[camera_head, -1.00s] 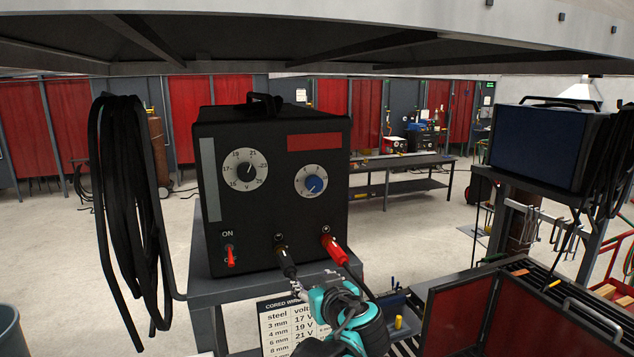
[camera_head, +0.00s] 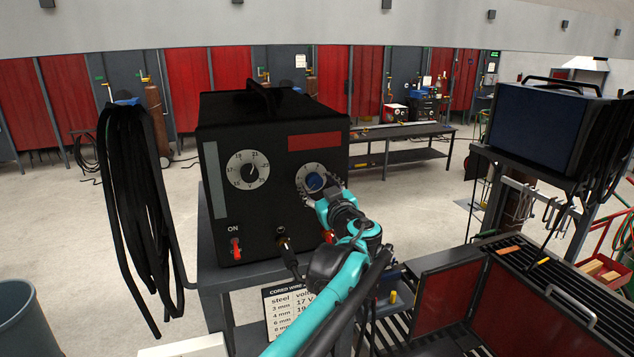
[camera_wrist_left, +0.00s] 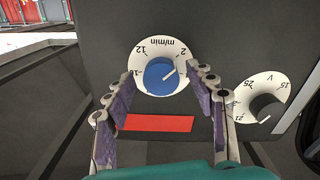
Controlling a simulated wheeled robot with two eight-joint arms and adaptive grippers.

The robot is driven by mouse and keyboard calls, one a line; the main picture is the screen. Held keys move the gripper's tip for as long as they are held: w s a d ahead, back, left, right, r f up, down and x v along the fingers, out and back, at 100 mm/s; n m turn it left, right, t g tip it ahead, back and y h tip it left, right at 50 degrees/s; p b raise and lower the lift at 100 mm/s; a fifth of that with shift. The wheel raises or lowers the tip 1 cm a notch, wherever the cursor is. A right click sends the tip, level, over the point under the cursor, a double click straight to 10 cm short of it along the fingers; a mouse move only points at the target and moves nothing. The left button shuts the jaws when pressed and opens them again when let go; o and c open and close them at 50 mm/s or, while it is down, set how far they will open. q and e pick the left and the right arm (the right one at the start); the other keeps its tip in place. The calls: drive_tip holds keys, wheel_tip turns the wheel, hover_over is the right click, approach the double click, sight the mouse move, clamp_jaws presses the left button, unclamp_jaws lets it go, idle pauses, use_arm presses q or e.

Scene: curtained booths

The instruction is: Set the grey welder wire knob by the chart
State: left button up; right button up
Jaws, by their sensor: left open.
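The black welder (camera_head: 225,120) with a grey strip stands on a grey cart. Its blue wire knob (camera_head: 315,181) sits on a white dial at right of its front. My left gripper (camera_head: 319,190) is open at this knob, which it partly hides. In the left wrist view, turned upside down, the blue knob (camera_wrist_left: 158,78) lies between the open fingers; contact cannot be told. Its white pointer line points up and right, towards the 2 side of the m/min dial. The chart (camera_head: 285,306) headed cored wire hangs below, its right part hidden by my arm. My right gripper is not in view.
A black volt knob (camera_head: 249,172) is left of the wire knob. A red switch (camera_head: 236,248) and cable plugs (camera_head: 283,243) sit below. Coiled black cable (camera_head: 140,200) hangs at left. A blue machine (camera_head: 535,130) and red-panelled bench (camera_head: 450,300) stand at right.

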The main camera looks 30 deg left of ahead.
use_arm(q)
drive_tip(key=shift+a, duration=0.15)
drive_tip(key=c, duration=1.2)
drive_tip(key=shift+o, duration=0.2)
